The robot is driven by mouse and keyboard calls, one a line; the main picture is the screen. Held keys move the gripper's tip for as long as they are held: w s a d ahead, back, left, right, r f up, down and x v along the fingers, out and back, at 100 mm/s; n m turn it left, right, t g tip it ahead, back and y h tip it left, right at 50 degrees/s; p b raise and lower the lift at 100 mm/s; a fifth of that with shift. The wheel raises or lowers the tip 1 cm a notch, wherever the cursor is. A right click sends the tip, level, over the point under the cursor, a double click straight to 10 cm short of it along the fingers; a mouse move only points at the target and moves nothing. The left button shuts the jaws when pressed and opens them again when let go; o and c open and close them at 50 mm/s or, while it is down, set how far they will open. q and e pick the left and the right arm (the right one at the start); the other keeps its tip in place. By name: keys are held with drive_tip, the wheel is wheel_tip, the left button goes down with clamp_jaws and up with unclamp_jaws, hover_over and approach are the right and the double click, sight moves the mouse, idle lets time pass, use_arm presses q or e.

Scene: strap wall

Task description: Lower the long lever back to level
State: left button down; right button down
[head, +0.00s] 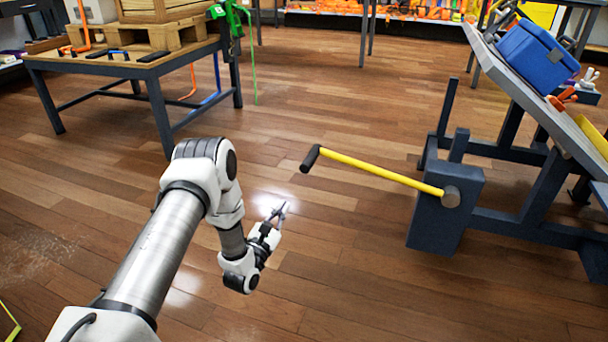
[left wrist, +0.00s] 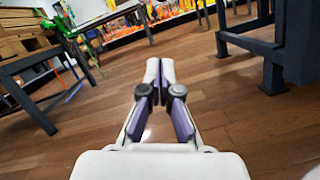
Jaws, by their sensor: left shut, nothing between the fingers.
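The long lever (head: 380,172) is a yellow bar with a black grip (head: 310,159) at its left end. Its right end joins a round grey hub on a dark blue-grey post (head: 437,220). In the head view the bar rises slightly from the hub toward the grip. My left gripper (head: 281,212) is shut and empty, below and left of the black grip and apart from it. It also shows in the left wrist view (left wrist: 160,68), where its fingers meet and the lever cannot be made out. My right gripper is not in view.
A tilted bench (head: 545,105) on a dark frame stands at the right, with a blue box (head: 537,55) on it. A dark table (head: 150,68) with a wooden pallet stands at the back left. The wooden floor between them is clear.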

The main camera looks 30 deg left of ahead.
use_arm(q)
drive_tip(key=w+r+b, duration=0.5)
drive_tip(key=w+r, duration=0.1)
drive_tip(key=w, duration=0.3)
drive_tip(key=shift+w, duration=0.2)
